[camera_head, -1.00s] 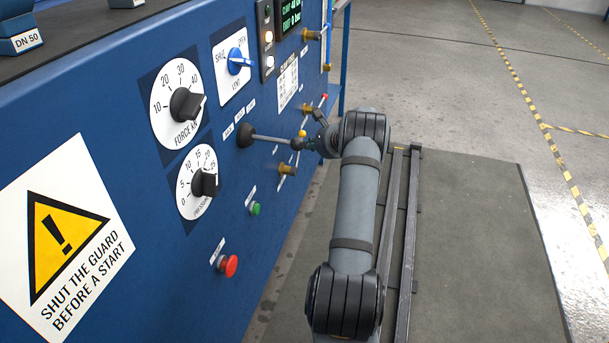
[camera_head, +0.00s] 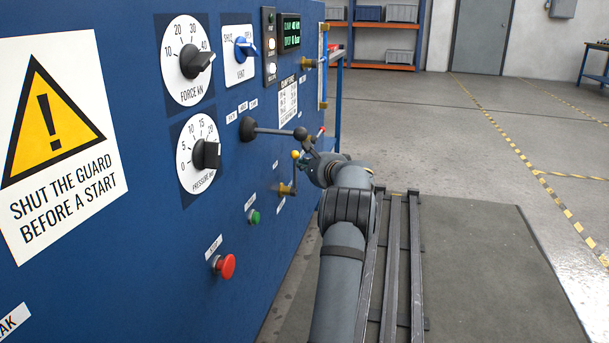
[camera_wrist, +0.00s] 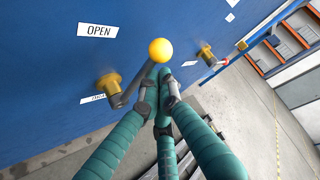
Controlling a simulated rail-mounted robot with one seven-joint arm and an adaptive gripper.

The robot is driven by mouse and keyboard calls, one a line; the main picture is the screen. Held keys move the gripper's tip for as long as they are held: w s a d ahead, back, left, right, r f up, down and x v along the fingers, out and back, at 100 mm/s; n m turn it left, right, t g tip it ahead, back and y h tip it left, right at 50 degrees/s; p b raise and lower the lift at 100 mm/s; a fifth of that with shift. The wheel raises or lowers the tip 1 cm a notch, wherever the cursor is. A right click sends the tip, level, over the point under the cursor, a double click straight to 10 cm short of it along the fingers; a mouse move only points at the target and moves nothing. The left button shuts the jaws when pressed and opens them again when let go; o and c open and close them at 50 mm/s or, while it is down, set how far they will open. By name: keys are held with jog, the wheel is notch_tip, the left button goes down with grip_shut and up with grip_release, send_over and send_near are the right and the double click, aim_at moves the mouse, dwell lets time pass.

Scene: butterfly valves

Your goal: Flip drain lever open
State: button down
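The drain lever appears to be the yellow-knobbed lever (camera_wrist: 160,51) on a brass valve (camera_wrist: 108,84), below an OPEN label (camera_wrist: 97,30). In the wrist view its dark arm slants up and right to the knob. In the head view the knob (camera_head: 295,154) is above the brass stem (camera_head: 287,188). My gripper (camera_wrist: 158,92) has its teal fingers drawn close together at the lever arm, just below the knob. The fingertips overlap the arm in the picture. I cannot tell whether they grip it or only lie beside it.
A long black-knobbed lever (camera_head: 275,131) sticks out just above my gripper. A green button (camera_head: 254,217) and a red button (camera_head: 226,266) are lower on the blue panel (camera_head: 120,270). Another brass valve (camera_wrist: 207,54) is further right.

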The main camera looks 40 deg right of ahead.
jog(key=shift+s+a, duration=0.15)
jog(key=shift+a, duration=0.25)
dwell(0.3)
jog(key=d+p, duration=0.2)
jog(key=d, duration=0.2)
jog(key=s+a, duration=0.2)
jog(key=s, duration=0.6)
jog(key=shift+s, duration=0.2)
